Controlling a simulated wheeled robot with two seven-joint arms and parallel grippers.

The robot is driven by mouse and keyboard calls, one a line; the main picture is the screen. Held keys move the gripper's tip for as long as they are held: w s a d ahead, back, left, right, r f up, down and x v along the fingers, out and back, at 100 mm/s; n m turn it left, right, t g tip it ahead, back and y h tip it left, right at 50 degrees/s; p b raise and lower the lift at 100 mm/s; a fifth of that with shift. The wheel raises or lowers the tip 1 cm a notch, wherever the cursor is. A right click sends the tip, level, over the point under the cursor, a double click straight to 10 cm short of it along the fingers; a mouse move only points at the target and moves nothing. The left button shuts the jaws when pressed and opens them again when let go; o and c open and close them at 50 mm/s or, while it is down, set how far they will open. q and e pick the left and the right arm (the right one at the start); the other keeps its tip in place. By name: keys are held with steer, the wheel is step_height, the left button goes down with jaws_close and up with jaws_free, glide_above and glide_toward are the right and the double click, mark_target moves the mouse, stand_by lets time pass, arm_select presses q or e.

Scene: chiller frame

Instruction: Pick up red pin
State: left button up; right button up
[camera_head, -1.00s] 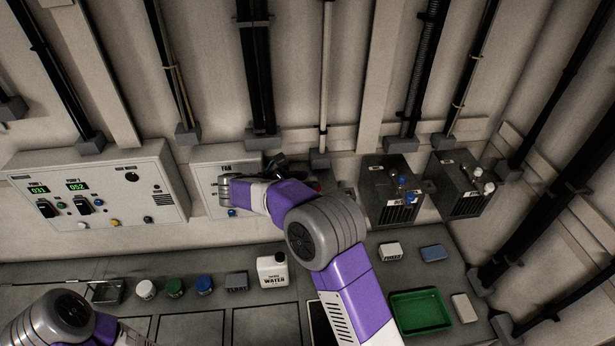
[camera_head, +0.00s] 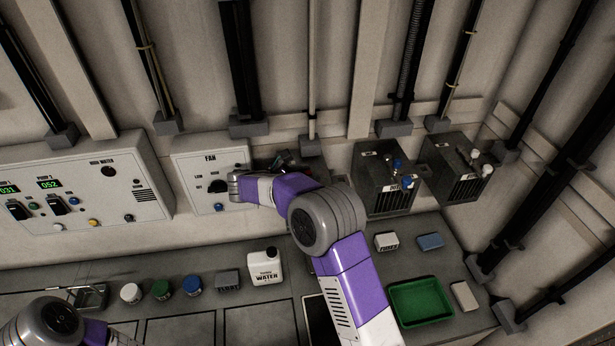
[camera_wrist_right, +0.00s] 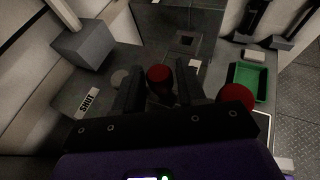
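In the right wrist view a red pin with a round red head (camera_wrist_right: 159,76) shows in the gap between the two dark fingers of my right gripper (camera_wrist_right: 159,84). The fingers stand apart, one on each side of it, with narrow gaps. A second, larger red round knob (camera_wrist_right: 238,97) is to the right, outside the right finger. In the head view my right gripper (camera_head: 285,160) is small and dark, just right of the FAN box (camera_head: 208,160), partly hidden by my forearm. The pin is not clear there.
A grey box with a SHUT label (camera_wrist_right: 88,103) is left of the fingers in the wrist view. In the head view two dark boxes with knobs (camera_head: 385,185) hang at right. A green tray (camera_head: 420,303) and a WATER jug (camera_head: 266,268) stand on the counter.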

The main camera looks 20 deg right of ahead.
steer(key=shift+x, duration=1.1)
steer(key=c, duration=0.7)
steer(key=shift+c, duration=0.2)
steer(key=shift+r, duration=0.1)
